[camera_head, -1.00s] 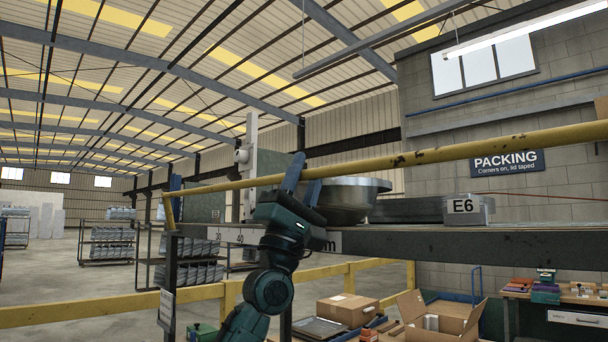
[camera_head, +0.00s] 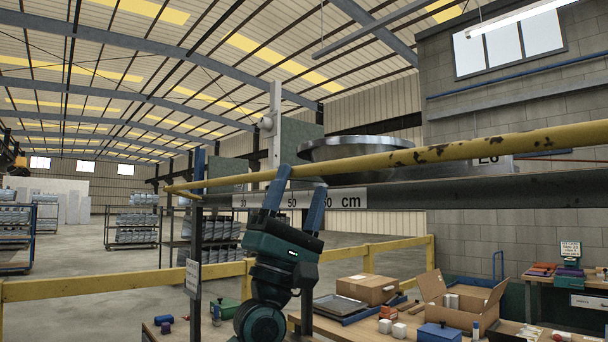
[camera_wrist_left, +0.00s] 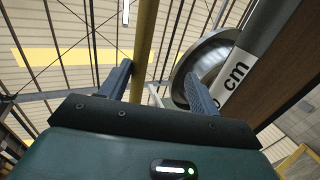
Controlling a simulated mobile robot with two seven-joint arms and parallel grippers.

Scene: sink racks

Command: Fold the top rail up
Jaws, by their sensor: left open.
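The top rail (camera_head: 400,158) is a long yellow bar with worn dark patches. In the head view it slants from low at the left to higher at the right, across the front of the shelf edge. My left gripper (camera_head: 299,180) is open, pointing up from below at the rail's left part. Its left fingertip reaches the rail in the picture. In the left wrist view the rail (camera_wrist_left: 146,40) runs between the spread fingers of the gripper (camera_wrist_left: 158,70), nearer the left finger. I cannot tell whether it touches. My right gripper is out of view.
A ruler strip marked cm (camera_head: 350,198) lines the shelf front. Below are an open carton (camera_head: 461,304) and a lower yellow barrier (camera_head: 120,287). Floor is free at left.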

